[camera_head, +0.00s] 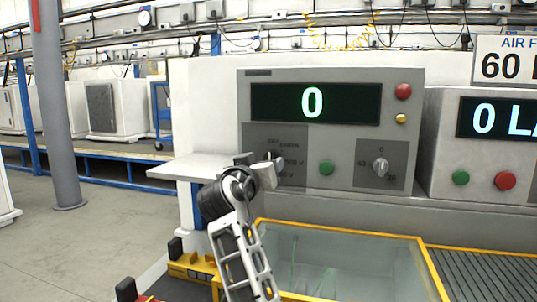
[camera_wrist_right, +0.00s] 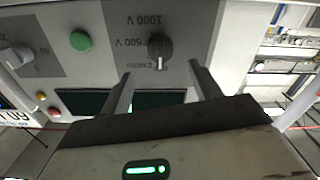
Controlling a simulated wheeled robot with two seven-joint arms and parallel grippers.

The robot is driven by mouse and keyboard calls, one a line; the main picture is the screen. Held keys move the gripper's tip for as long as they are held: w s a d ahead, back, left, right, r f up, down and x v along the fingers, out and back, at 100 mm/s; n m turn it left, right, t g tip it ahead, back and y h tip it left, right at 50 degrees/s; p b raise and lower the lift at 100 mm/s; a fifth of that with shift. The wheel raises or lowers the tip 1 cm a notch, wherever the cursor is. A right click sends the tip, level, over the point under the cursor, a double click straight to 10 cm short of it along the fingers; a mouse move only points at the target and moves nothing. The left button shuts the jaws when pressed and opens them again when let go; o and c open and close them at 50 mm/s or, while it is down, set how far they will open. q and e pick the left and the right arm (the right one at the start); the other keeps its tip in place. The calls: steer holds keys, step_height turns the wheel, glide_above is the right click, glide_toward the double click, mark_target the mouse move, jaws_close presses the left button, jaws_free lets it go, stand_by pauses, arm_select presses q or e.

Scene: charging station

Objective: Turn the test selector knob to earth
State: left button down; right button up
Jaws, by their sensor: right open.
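The test selector knob (camera_wrist_right: 160,48) is a dark round knob on a grey plate, with a pale pointer at its lower edge in the right wrist view. There the upside-down EARTH label (camera_wrist_right: 150,66) is just left of the pointer, with 500 V and 1000 V further up. My right gripper (camera_wrist_right: 162,72) is open. Its two fingers are apart and point at the panel on either side of the knob; contact cannot be told. In the head view my right gripper (camera_head: 266,166) is close in front of the knob (camera_head: 279,162) and partly hides it. My left gripper is not seen.
The white tester panel (camera_head: 225,120) has a display (camera_head: 315,103) reading 0. A green button (camera_head: 326,168) and another knob (camera_head: 380,167) are right of the selector. A grey shelf (camera_head: 190,166) projects at left. A yellow-rimmed clear bin (camera_head: 345,264) lies below.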

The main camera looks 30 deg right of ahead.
steer(key=p+x, duration=0.1)
steer(key=x, duration=0.5)
steer(key=shift+w+d, duration=0.2)
steer(key=shift+w, duration=0.05)
steer(key=c, duration=1)
